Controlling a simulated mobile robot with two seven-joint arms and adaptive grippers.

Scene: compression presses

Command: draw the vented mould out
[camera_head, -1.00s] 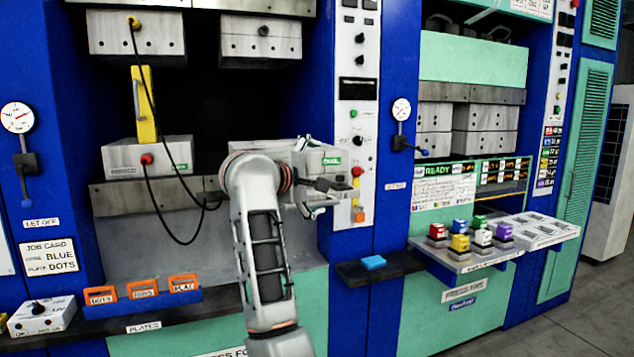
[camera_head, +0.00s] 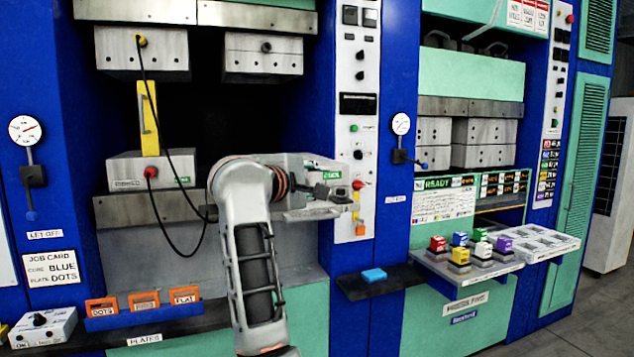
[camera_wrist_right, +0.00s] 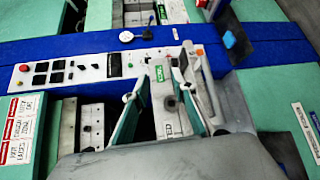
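The vented mould (camera_head: 326,163) is a light grey block with a green label, at the right of the left press opening, partly hidden by my arm. In the right wrist view, the mould (camera_wrist_right: 159,92) shows its green label, a dark round knob and the letters "TED". My right gripper (camera_wrist_right: 160,98) is open, with one finger on each side of the block's front; whether the fingers touch it I cannot tell. In the head view, the right gripper (camera_head: 318,203) is at the mould's front, partly hidden by its own wrist. My left gripper is not in view.
A second grey mould (camera_head: 135,171) with a yellow bar (camera_head: 148,118) and black hoses sits to the left. Orange plate holders (camera_head: 143,301) stand on the lower ledge. A blue block (camera_head: 374,275) lies on a dark shelf (camera_head: 352,289). The control panel (camera_head: 357,135) borders the opening's right side.

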